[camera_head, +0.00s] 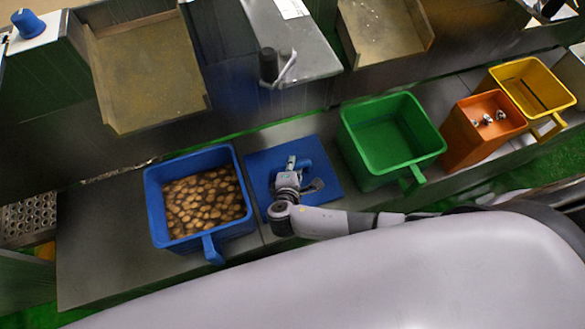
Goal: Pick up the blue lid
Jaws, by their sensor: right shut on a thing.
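The blue lid (261,168) is a flat blue square between the blue bin and the green bin. My right gripper (302,172) is over the middle of the lid, its arm coming in from the right. It is shut on the lid, at what looks like a small raised blue part in the middle. The gripper hides part of the lid. I cannot tell whether the lid rests on the bench or is slightly raised. My left gripper is not in view.
The blue bin (153,197) full of brown round pieces stands left of the lid. The green bin (349,143), the orange bin (462,146) with small pieces in it and the yellow bin (548,80) stand to the right. The grey bench (98,240) is clear at left.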

